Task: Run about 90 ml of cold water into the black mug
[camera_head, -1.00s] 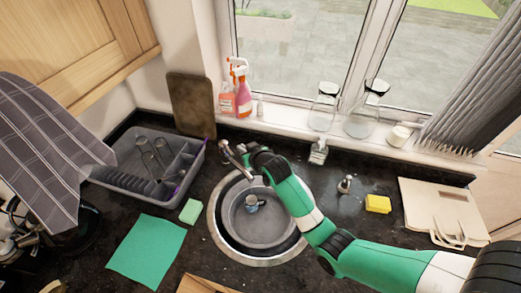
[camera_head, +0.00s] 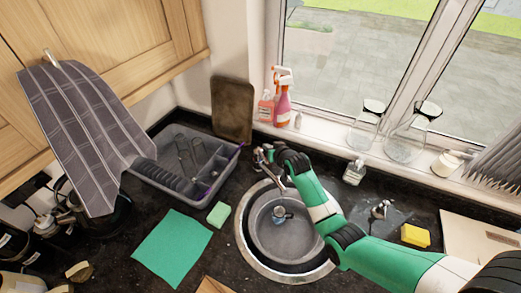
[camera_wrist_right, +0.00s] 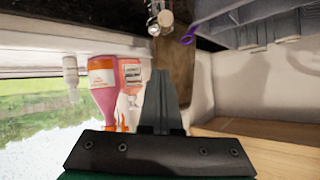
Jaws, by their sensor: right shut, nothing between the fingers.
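My right gripper (camera_head: 264,157) is at the tap (camera_head: 276,179), behind the sink (camera_head: 242,238). In the right wrist view its fingers (camera_wrist_right: 160,98) are together with nothing between them, and a metal tap part (camera_wrist_right: 155,18) shows beyond them. I cannot tell whether the gripper touches the tap. A round grey basin (camera_head: 262,238) sits in the sink. A small blue-grey object (camera_head: 280,214) is at its middle, too small to tell whether it is a mug or a drain. I cannot make out a black mug or running water. My left gripper is out of view.
A grey dish rack (camera_head: 165,175), green cloth (camera_head: 172,248) and green sponge (camera_head: 219,214) lie left of the sink. A yellow sponge (camera_head: 415,235) is on the right. Spray bottles (camera_head: 283,98) and glass jars (camera_head: 405,145) line the sill. A checked towel (camera_head: 80,125) hangs at left.

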